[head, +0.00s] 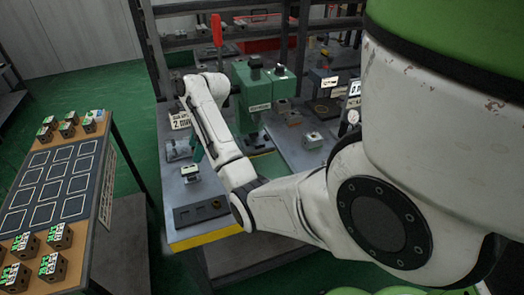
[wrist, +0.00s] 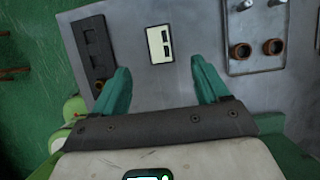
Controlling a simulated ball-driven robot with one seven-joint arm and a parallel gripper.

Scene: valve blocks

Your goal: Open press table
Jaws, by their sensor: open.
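The press table (head: 172,238) is a grey metal bench with a yellow front edge in the head view. A green press (head: 262,92) stands on it behind my arm. My gripper (head: 197,150) hangs over the table's left part, mostly hidden by my wrist. In the wrist view my gripper (wrist: 160,68) has its two teal fingers spread wide with nothing between them. A small block with a pale top (wrist: 160,43) sits on the grey surface just beyond the fingertips, roughly centred. It also shows in the head view (head: 190,173), below the gripper. The block and fingers appear apart.
A dark slotted plate (head: 200,213) lies near the table's front edge; it is left in the wrist view (wrist: 95,50). A metal plate with pegs and brown rings (wrist: 257,40) is on the right. Another table (head: 60,180) at left holds several blocks and outlined squares.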

